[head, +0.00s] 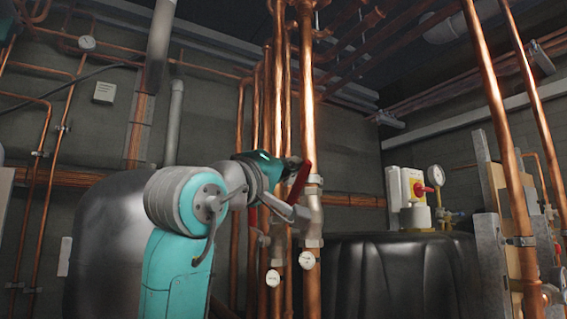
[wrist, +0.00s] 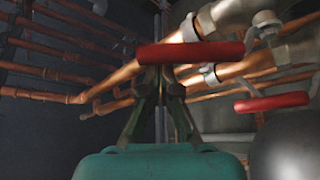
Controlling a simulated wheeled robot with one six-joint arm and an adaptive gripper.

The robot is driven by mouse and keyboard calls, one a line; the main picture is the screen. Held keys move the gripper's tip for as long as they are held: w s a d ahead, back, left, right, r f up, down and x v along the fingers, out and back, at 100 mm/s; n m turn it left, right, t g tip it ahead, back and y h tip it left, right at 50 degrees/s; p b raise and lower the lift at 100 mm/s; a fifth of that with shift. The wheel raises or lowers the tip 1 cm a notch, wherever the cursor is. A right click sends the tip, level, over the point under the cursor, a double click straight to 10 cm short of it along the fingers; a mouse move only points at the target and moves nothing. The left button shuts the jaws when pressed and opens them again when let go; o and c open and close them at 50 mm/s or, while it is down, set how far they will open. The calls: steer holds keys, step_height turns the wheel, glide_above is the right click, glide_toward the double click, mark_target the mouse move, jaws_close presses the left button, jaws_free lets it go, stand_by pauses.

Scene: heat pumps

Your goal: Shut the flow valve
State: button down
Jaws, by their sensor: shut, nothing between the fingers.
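Two valves with red lever handles sit on the vertical copper pipes. The nearer red handle (wrist: 190,53) lies across the tips of my gripper (wrist: 160,72) in the wrist view; in the head view this red handle (head: 299,181) slants beside my gripper (head: 290,163). My gripper's fingers are together and hold nothing. The tips are at the handle's left part; I cannot tell whether they touch it. No label shows which is the flow valve.
A grey tank (head: 105,245) stands at the left. Copper pipes (head: 307,90) crowd the space around my gripper.

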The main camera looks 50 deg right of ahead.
mark_target(300, 179)
steer(key=f+m+g, duration=0.1)
steer(key=m, duration=0.1)
steer(key=s+f+m+g+h, duration=0.1)
steer(key=s+m+g, duration=0.1)
steer(key=m, duration=0.1)
steer(key=shift+s+a+f+m, duration=0.2)
steer(key=shift+a+f+m, duration=0.1)
steer(key=shift+f, duration=0.1)
steer(key=shift+s+a+f+m+g+h, duration=0.15)
steer(key=shift+s+f+m+g, duration=0.15)
steer(key=shift+f+m+g, duration=0.4)
steer(key=shift+s+f+m+g+h, duration=0.1)
steer(key=shift+s+f+m+g, duration=0.3)
steer(key=shift+f+m, duration=0.55)
steer(key=shift+s+a+f+m+g+h, duration=0.1)
steer(key=shift+s+f+m+g+h, duration=0.1)
steer(key=shift+f+m+g, duration=0.6)
steer(key=shift+f, duration=0.25)
steer(key=shift+r, duration=0.15)
